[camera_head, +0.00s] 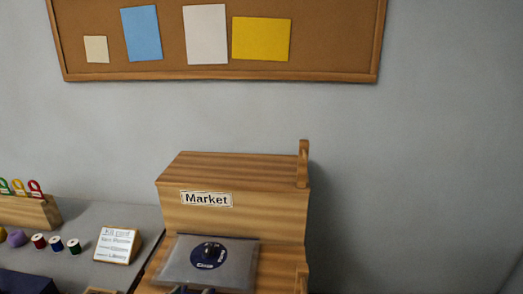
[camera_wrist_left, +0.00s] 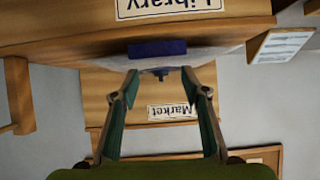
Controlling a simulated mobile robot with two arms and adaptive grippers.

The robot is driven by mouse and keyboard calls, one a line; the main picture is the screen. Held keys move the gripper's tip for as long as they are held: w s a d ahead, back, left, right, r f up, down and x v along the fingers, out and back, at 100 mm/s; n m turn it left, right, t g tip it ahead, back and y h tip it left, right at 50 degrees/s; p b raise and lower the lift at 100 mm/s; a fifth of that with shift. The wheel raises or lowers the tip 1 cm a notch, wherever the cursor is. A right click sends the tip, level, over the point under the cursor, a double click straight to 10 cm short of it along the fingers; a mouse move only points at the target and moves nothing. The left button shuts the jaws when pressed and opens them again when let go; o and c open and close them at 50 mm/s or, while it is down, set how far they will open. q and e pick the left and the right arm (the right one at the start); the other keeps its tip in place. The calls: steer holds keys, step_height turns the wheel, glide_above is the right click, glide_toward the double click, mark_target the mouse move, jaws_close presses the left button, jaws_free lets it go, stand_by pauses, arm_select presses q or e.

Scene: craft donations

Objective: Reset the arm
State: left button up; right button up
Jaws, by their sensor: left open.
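My left gripper (camera_wrist_left: 161,88) is open in the left wrist view, with its two green-padded fingers apart and nothing seen between them. Beyond the fingertips is a wooden stand labelled Market (camera_wrist_left: 172,112), upside down in this view. In the head view the Market stand (camera_head: 235,215) is at the bottom centre. A clear flat pouch (camera_head: 235,268) with a round dark blue label and a dark knob lies on its front part. Small dark tips at the bottom edge by the pouch may be my gripper; I cannot tell. My right gripper is in neither view.
A grey table (camera_head: 75,225) at left holds thread spools (camera_head: 56,243), a small card (camera_head: 116,244), a wooden rack (camera_head: 30,212) and a dark blue object (camera_head: 25,284). A Library label (camera_wrist_left: 170,8) shows in the wrist view. A corkboard (camera_head: 100,70) hangs behind.

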arm_select(q)
steer(key=s+f+m+g, duration=0.1)
steer(key=s+f+g, duration=0.4)
steer(key=s, duration=0.8)
steer(key=s+f+g, duration=0.3)
steer(key=s+f, duration=0.3)
steer(key=s, duration=0.7)
step_height(320, 180, down, 26)
steer(key=s+g, duration=0.2)
steer(key=s+a+f, duration=0.3)
steer(key=s+f, duration=1.3)
steer(key=s, duration=0.1)
steer(key=shift+f+m+g, duration=0.35)
steer(key=shift+m+g, duration=0.05)
steer(key=c, duration=0.4)
